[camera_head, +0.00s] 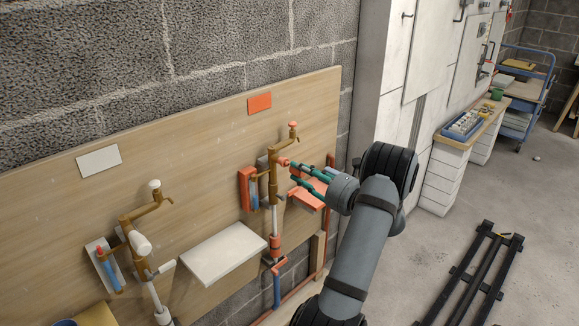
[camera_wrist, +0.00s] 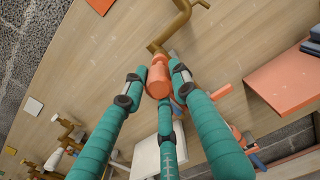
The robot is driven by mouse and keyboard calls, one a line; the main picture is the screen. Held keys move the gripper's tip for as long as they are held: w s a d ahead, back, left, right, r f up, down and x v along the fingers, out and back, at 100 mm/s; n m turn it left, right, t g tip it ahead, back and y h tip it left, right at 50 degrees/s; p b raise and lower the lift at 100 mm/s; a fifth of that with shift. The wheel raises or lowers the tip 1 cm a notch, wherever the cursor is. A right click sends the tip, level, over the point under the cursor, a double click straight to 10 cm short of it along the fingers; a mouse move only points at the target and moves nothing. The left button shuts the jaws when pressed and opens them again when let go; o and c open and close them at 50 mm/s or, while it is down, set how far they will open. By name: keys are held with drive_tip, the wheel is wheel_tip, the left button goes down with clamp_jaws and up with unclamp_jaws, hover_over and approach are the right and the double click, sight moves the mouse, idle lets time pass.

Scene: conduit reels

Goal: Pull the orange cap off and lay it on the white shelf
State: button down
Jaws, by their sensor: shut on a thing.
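The orange cap (camera_head: 283,161) is at the brass pipe fitting (camera_head: 272,172) on the right half of the wooden board. In the wrist view the orange cap (camera_wrist: 158,80) sits between the teal fingers of my gripper (camera_wrist: 156,88), which is shut on it. In the head view my gripper (camera_head: 294,167) reaches in from the right. The cap looks in line with the fitting; I cannot tell whether they touch. The white shelf (camera_head: 222,254) is below and left of the cap, with its top bare. Part of the white shelf (camera_wrist: 146,160) shows behind the fingers in the wrist view.
An orange shelf (camera_head: 309,197) juts out just below my gripper, and it fills the right of the wrist view (camera_wrist: 295,80). A second brass pipe with a white cap (camera_head: 141,243) stands left of the white shelf. A blue-tubed holder (camera_head: 246,188) is beside the fitting.

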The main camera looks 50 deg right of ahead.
drive_tip(key=shift+s+a, duration=0.15)
drive_tip(key=shift+s, duration=1.2)
drive_tip(key=shift+f, duration=0.1)
